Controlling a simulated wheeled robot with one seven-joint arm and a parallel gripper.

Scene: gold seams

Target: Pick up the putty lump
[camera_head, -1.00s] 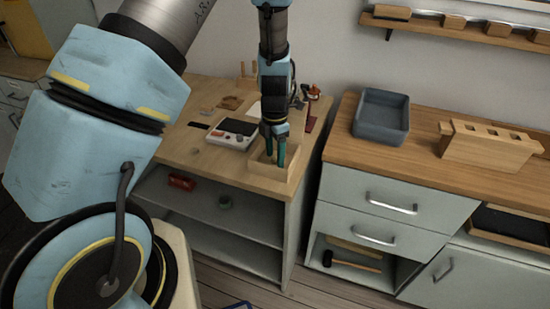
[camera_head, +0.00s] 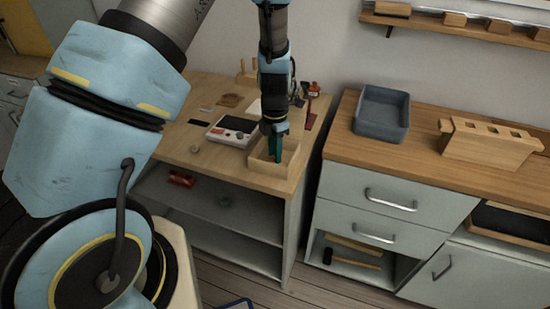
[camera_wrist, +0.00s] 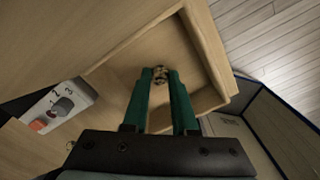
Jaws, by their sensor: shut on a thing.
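My gripper (camera_head: 275,155) points down into a shallow wooden tray (camera_head: 287,176) on the workbench. In the wrist view, the green fingers of my gripper (camera_wrist: 160,73) are shut on a small, mottled brown lump (camera_wrist: 160,77), which I take for the putty lump. Only a little of the lump shows between the fingertips. The tray's wall (camera_wrist: 207,52) stands to the right of the fingers, and its floor around them looks bare. The head view hides the lump behind the fingers and tray wall. I cannot tell whether the lump touches the tray floor.
A white device with buttons (camera_head: 232,131) lies left of the tray; it also shows in the wrist view (camera_wrist: 62,108). A small round thing (camera_head: 195,149) lies near the bench's front. A grey-blue bin (camera_head: 382,128) and a slotted wooden block (camera_head: 485,147) stand on the right counter.

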